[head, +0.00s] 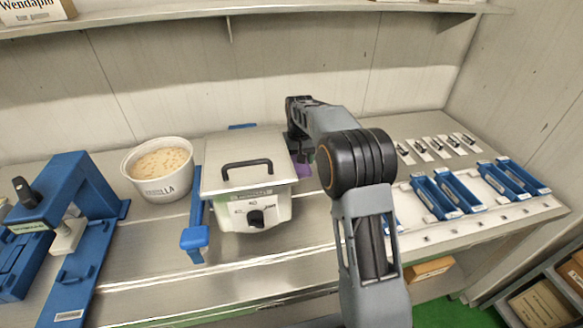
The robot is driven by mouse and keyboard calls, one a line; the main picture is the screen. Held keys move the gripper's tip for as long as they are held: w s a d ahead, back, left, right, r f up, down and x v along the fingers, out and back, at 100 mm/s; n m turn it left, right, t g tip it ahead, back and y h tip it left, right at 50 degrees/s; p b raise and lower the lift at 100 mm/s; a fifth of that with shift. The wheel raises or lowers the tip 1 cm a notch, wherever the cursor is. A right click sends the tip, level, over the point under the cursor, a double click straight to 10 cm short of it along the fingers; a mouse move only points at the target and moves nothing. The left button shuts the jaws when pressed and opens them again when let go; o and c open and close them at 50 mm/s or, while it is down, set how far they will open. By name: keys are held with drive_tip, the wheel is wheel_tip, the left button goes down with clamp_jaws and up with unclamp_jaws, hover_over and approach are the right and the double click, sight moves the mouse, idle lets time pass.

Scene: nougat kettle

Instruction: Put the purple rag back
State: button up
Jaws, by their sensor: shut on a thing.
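The purple rag (303,169) shows as a small patch just right of the lidded white kettle (250,185). My gripper (301,152) is at the rag, beside the kettle's right side, pointing down. It is shut on the rag. My own arm hides most of the rag and part of the fingers. I cannot tell whether the rag touches the counter.
The kettle's lid with a black handle is closed, and a blue lever (196,230) stands at its left. A white tub (159,170) of pale mass is further left, near a blue press (70,220). Blue trays (435,197) lie at right. A shelf (150,14) runs above.

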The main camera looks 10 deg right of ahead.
drive_tip(key=w, duration=0.1)
drive_tip(key=w+f+p, duration=0.1)
drive_tip(key=w, duration=0.2)
drive_tip(key=shift+f, duration=0.25)
drive_tip(key=w+f, duration=0.2)
drive_tip(key=w+f+p, duration=0.1)
drive_tip(key=w+f, duration=0.1)
drive_tip(key=f, duration=0.1)
drive_tip(key=shift+p, duration=0.3)
drive_tip(key=shift+w+f, duration=0.35)
drive_tip(key=shift+f, duration=0.15)
wheel_tip(320, 180, down, 3)
drive_tip(key=shift+w+r+p, duration=0.1)
drive_tip(key=shift+r+p, duration=0.1)
drive_tip(key=shift+p, duration=0.65)
drive_tip(key=shift+f, duration=0.3)
drive_tip(key=shift+f, duration=0.2)
drive_tip(key=o, duration=0.9)
